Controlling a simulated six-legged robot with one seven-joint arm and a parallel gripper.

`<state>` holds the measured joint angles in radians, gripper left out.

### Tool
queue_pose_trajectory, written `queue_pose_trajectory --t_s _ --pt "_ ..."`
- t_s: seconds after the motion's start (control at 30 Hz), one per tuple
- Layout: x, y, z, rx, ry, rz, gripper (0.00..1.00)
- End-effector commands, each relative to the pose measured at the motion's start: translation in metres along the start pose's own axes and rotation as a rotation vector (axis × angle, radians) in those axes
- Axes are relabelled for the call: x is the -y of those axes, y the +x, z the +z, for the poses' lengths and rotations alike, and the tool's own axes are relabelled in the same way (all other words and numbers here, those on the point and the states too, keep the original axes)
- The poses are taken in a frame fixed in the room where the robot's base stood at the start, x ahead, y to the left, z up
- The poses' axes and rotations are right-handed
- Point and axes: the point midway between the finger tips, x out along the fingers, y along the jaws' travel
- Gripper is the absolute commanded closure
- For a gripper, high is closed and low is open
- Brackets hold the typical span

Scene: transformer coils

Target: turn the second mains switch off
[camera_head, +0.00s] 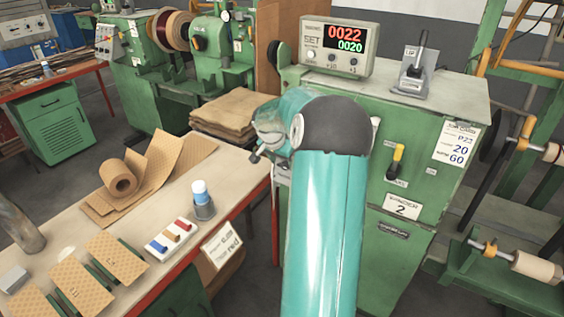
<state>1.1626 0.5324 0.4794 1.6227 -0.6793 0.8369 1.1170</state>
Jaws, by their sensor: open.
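A mains switch (397,160) with a yellow handle on a black plate sits on the front of the green cabinet (372,250), above a white plate marked 2 (402,207). Its handle stands nearly upright, leaning slightly; its small label is too small to read. My teal arm with a dark grey joint rises in front of the cabinet, left of the switch. My gripper does not show clearly; the arm's far end bends away to the left behind the dark joint. The arm is apart from the switch in the picture.
A counter box (340,47) reading 0022 and 0020 and a grey lever unit (416,75) stand on the cabinet. A workbench (165,215) with cardboard and a bottle (201,195) is at left. A rack with rollers (500,255) stands at right.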

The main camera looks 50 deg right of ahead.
Motion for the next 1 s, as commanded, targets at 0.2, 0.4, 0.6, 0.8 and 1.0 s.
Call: queue_pose_trajectory --t_s 0.2,0.4,0.6,0.8,1.0 --pt "0.0004 0.0045 0.0001 -0.001 -0.001 -0.001 0.4" --pt "0.0004 0.0043 0.0001 -0.001 -0.001 0.0 0.56" --pt "0.0004 0.0042 0.0001 -0.001 -0.001 0.0 0.85" --pt "0.0017 0.0038 0.0004 -0.001 -0.011 0.008 0.85" --pt "0.0039 0.0034 0.0007 -0.002 -0.057 0.053 0.85"
